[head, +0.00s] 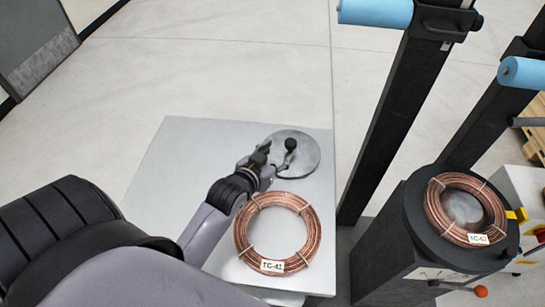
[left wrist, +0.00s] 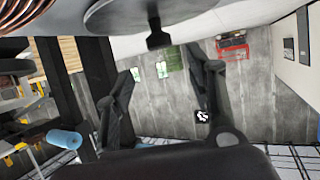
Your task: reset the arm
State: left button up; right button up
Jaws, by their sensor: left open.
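My left gripper (head: 277,152) is open and empty above the white table (head: 175,150), beside the black knob (head: 291,144) of a round metal disc (head: 310,150). In the left wrist view its two fingers (left wrist: 165,62) are spread apart. The disc (left wrist: 190,14) and its knob (left wrist: 158,40) show at the top of that view, just past the fingertips. A copper tube coil (head: 312,229) with a white tag lies on the table's front right part, close to my left wrist. My right gripper is not in view.
A second tagged copper coil (head: 433,211) lies on a dark round stand (head: 385,265) at the right. Black posts (head: 385,130) with blue rollers (head: 375,12) rise beside the table. The table's left part and the floor (head: 220,60) behind it are clear.

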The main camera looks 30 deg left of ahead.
pick_arm(q)
jog(key=shift+v, duration=1.1)
